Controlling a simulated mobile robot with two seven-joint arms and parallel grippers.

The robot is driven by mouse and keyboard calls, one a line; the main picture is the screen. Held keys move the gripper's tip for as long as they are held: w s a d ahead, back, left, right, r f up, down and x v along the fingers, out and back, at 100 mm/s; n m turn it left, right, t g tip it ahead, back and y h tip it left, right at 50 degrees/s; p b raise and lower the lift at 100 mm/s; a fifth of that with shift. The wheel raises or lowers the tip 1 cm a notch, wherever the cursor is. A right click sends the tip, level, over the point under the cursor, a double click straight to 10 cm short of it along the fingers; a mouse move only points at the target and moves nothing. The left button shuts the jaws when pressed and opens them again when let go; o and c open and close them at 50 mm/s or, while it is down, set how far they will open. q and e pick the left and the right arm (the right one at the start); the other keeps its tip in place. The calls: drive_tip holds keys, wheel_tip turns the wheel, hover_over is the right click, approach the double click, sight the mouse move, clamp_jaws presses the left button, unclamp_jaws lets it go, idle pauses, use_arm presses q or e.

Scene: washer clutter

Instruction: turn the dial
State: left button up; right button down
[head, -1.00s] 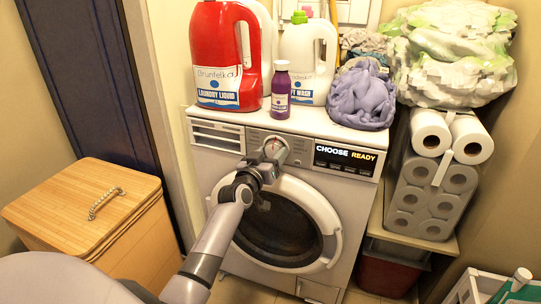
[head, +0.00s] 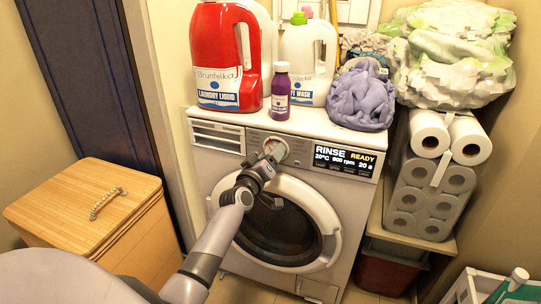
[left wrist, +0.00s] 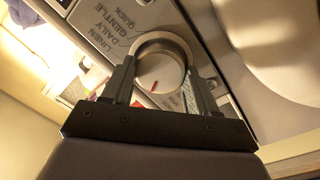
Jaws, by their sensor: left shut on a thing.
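The washer (head: 215,160) stands against the wall with its round door shut. Its dial (head: 276,149) is on the front panel, left of the display (head: 345,160). The display reads "RINSE READY" with "20°C 800 rpm 20 s". My left gripper (head: 270,158) is at the dial, shut on it. In the left wrist view the round metal dial (left wrist: 161,68) sits between the two fingers of the gripper (left wrist: 160,92), and a red mark shows on its face. Labels such as "LINEN", "DAILY", "GENTLE" and "QUICK" show beside it. My right gripper is not in view.
On the washer top stand a red laundry jug (head: 225,60), a white jug (head: 306,60), a purple bottle (head: 281,90) and purple cloth (head: 360,98). A wooden hamper (head: 85,205) is at left. Paper rolls (head: 430,190) stand on a shelf at right.

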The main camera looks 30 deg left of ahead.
use_arm(q)
drive_tip(key=shift+n, duration=0.6)
drive_tip(key=o, duration=1.1)
drive_tip(key=shift+c, duration=0.2)
drive_tip(key=s+d+p, duration=0.1)
drive_tip(key=s, duration=0.6)
drive_tip(key=shift+d+f+p, duration=0.15)
drive_tip(key=shift+d+p, duration=0.05)
drive_tip(key=shift+p, duration=0.15)
